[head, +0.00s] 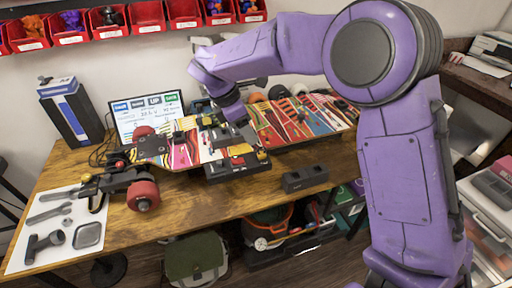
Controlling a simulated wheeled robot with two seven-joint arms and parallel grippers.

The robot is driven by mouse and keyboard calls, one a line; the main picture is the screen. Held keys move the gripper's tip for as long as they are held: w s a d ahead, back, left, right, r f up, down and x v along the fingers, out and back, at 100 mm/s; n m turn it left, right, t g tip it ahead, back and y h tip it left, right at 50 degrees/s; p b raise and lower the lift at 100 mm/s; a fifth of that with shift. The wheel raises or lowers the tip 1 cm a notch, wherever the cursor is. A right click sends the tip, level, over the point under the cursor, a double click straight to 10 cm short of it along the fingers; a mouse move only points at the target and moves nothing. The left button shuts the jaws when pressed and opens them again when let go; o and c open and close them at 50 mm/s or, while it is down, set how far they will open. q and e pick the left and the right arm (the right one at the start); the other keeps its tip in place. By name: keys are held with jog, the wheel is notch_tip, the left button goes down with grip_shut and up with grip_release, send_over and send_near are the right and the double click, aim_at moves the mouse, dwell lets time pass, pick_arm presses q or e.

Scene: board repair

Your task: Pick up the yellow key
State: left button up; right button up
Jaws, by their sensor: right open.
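A small yellow piece (262,156), which looks like the yellow key, shows at the right end of a low black block (236,172) on the table. A small red piece (238,161) shows on the same block. My right arm comes in from the right, and its right gripper (243,138) points down just above and behind the block, close to the yellow piece. The right gripper is open; its fingers are small and partly lost against the colourful boards. I cannot tell if they touch anything. My left gripper is out of view.
More striped decks (295,118) lie behind. A small dark block (305,179) stands near the front edge. A white tool mat (60,248) is at left, a screen (147,112) behind. Red bins (145,18) line the wall.

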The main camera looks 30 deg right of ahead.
aim_at(259, 147)
jog(key=shift+s+d+f, duration=0.3)
jog(key=shift+s+f, duration=0.05)
jog(key=shift+f, duration=0.2)
jog(key=shift+s+d+f, duration=0.25)
jog(key=shift+s+f, duration=0.1)
jog(key=shift+f, duration=0.2)
jog(key=p+x, duration=0.1)
jog(key=x, duration=0.1)
jog(key=p+x, duration=0.1)
jog(key=x, duration=0.2)
jog(key=shift+w+d+f, duration=0.1)
jog(key=shift+w+f, duration=0.05)
jog(key=shift+w, duration=0.05)
jog(key=shift+s+d+f, duration=0.15)
jog(key=shift+d+f, duration=0.1)
jog(key=shift+f, duration=0.05)
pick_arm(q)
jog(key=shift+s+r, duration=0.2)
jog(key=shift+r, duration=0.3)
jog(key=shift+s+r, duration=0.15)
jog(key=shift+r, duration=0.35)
pick_arm(e)
grip_shut()
